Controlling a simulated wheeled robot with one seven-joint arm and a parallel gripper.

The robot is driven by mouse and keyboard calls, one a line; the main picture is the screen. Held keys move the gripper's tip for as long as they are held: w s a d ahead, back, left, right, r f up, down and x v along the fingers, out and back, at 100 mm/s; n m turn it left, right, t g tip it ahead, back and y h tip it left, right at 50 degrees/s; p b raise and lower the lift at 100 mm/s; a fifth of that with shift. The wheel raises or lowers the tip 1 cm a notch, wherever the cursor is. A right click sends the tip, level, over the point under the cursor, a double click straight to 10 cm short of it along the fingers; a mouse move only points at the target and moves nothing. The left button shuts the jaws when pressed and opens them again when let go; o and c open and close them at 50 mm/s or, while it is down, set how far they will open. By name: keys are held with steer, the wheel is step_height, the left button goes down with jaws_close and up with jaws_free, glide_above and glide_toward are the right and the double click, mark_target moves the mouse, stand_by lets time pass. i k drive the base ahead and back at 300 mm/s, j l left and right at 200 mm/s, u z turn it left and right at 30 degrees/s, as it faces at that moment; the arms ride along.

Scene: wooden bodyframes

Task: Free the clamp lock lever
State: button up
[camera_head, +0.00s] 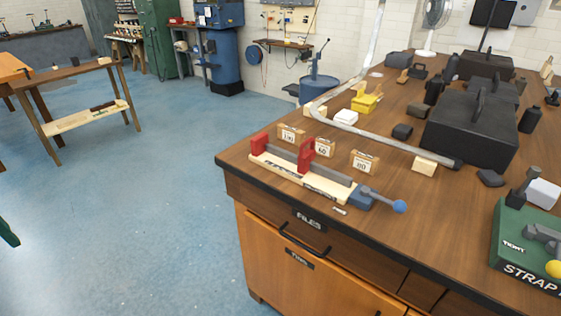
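A bar clamp (325,181) lies on a pale wooden base near the bench's front left corner. It has two upright red jaws, the outer one (260,143) at the left end and the other (306,155) near the middle, on a grey bar. At its right end is a blue block with a grey lever (379,198) ending in a blue ball (399,206). The lever points right, close to the bench's front edge. Whether it is locked cannot be told. My gripper is not in view, and nothing touches the lever.
Wooden blocks with number labels (364,162) stand behind the clamp. A long pale curved strip (385,141) crosses the brown bench top (445,207). A green strap fixture (521,247) with a yellow ball stands at right. Black cases (470,131) sit behind. Blue floor at left is open.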

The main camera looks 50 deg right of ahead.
mark_target(399, 206)
steer(key=l, duration=0.7)
steer(key=z, duration=1.55)
